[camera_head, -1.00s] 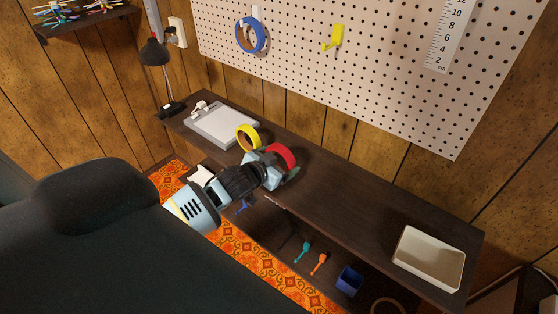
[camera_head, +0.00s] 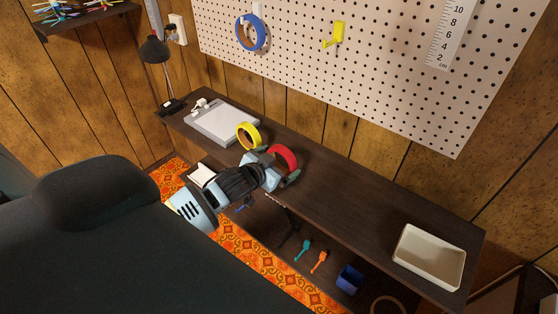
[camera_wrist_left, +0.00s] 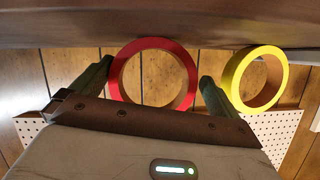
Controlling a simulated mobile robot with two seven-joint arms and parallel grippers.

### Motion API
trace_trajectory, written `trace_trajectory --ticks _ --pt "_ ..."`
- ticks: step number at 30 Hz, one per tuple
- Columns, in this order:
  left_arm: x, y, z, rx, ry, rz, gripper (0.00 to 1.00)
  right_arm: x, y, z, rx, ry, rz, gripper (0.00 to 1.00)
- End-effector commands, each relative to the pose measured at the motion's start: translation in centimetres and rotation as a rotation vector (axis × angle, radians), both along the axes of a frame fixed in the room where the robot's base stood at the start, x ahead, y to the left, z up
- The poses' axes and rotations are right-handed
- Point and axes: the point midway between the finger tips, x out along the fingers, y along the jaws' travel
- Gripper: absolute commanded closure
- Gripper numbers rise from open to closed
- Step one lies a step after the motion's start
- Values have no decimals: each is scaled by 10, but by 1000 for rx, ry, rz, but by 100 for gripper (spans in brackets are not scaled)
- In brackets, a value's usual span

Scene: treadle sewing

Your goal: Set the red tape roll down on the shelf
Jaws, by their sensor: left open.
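The red tape roll (camera_head: 288,157) stands on edge on the dark wooden shelf (camera_head: 335,197), just right of the yellow tape roll (camera_head: 249,136). My left gripper (camera_head: 281,165) reaches over the front of the shelf with one finger on each side of the red roll. In the left wrist view the picture is turned over, with the shelf along the top. My right gripper is not in view.
The yellow roll stands close beside one finger in the left wrist view (camera_wrist_left: 233,75). A grey tray-like board (camera_head: 225,122) and a black lamp (camera_head: 155,50) are at the shelf's left. A cream tray (camera_head: 403,258) stands at the right end. The shelf between is clear.

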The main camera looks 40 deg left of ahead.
Motion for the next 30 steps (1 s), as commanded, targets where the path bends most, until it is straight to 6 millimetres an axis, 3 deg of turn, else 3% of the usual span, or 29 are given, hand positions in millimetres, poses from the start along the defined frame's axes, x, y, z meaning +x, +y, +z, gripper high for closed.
trace_trajectory --ticks 13,30 --pt "-56 0 24 1 -1 0 0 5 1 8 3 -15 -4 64" --pt "-63 0 27 1 -1 0 0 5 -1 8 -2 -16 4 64"
